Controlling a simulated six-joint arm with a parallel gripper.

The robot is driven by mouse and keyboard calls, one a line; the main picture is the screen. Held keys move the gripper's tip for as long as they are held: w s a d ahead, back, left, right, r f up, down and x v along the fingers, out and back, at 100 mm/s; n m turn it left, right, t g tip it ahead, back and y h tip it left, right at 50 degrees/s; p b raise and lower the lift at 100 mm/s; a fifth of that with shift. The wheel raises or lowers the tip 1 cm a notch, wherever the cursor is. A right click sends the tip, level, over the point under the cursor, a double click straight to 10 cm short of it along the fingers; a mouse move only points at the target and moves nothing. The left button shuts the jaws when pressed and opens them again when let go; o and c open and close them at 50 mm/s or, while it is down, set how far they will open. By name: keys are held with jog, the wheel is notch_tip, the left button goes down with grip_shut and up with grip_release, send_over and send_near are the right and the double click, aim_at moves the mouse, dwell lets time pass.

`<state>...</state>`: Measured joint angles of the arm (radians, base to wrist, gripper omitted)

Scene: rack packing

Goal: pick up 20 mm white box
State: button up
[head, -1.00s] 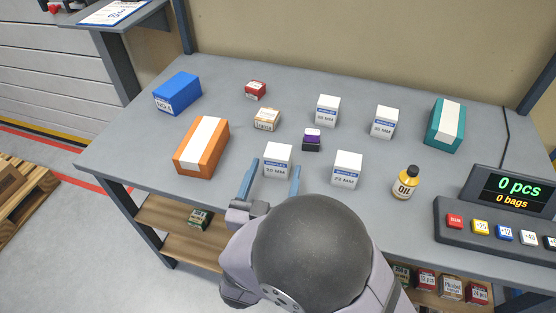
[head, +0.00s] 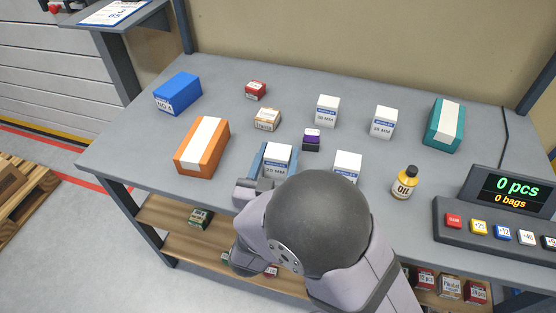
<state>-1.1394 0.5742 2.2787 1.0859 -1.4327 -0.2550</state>
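A white box with a blue band (head: 278,159) stands upright at the front left of the white boxes; its small label seems to read 20 MM. My gripper (head: 277,165) is down around this box, one finger at its left side and one at its right. The fingers are very near its sides, but whether they touch it I cannot tell. Similar white boxes stand at the front right (head: 347,166), back left (head: 327,110) and back right (head: 383,122); their labels are hard to read. My arm hides the lower part of the front right one.
A purple-and-black box (head: 312,139) stands just behind the gripper. An orange box (head: 202,147) lies to the left, with a tan box (head: 267,119) behind. An oil bottle (head: 405,182) and a counter display (head: 510,190) are at the right. The front left tabletop is clear.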

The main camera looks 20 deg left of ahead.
aim_at(278, 151)
jog(key=c, duration=0.7)
jog(key=shift+r, duration=0.1)
notch_tip(278, 151, up, 10)
jog(key=shift+f+p, duration=0.1)
jog(key=shift+p, duration=0.65)
